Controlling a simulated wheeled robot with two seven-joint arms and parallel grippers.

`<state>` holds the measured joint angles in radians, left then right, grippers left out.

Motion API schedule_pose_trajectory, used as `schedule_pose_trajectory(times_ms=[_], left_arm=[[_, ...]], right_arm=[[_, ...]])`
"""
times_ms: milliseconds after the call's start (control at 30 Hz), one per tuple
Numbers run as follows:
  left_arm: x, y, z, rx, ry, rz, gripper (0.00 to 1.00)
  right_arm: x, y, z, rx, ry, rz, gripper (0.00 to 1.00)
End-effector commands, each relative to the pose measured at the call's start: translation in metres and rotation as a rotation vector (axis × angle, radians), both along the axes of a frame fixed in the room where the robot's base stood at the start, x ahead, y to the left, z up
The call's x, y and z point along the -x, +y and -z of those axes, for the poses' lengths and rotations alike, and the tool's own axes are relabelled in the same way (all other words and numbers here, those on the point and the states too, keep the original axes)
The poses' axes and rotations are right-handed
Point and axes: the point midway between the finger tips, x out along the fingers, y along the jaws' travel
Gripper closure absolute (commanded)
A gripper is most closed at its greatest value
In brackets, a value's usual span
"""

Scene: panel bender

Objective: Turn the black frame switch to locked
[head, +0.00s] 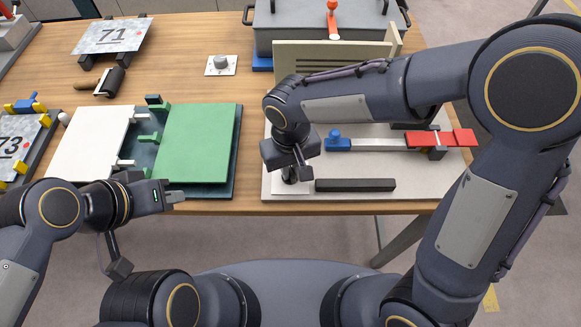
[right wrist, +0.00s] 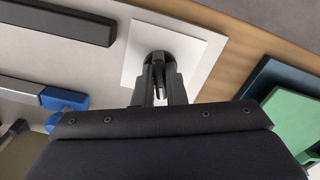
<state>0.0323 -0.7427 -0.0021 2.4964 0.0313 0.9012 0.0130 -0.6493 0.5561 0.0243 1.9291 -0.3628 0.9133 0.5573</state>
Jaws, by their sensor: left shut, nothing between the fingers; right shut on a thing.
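The switch, a dark round knob (right wrist: 165,38), stands on a square white plate (right wrist: 203,48) in the right wrist view. My right gripper (right wrist: 159,92) is shut on the knob from above, its fingers hiding part of it. In the head view my right gripper (head: 290,178) points down over the same white plate (head: 284,188), at the front left corner of the pale board, and hides most of the knob. Its lock marks cannot be made out. My left gripper (head: 176,197) is shut and empty, in front of the table's edge below the green panel.
A black bar (head: 355,185) lies right of the switch. Behind it are a blue-ended slide (head: 338,144) and a red clamp (head: 440,139). A green panel (head: 200,143) and a white panel (head: 93,143) lie left. Another knob plate (head: 221,65) sits farther back.

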Motion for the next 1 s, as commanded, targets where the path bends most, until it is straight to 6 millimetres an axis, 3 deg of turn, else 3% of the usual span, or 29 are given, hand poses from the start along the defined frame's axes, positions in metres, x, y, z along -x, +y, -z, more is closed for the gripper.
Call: schedule_pose_trajectory(times_ms=[400,1000], left_arm=[[0.000,0.000,0.018,0.000,0.000,0.000,1.00],[0.000,0.000,0.024,0.000,0.000,0.000,1.00]], right_arm=[[0.000,0.001,0.001,-0.002,-0.002,0.378,1.00],[-0.001,0.002,-0.001,-0.002,-0.001,0.827,1.00]])
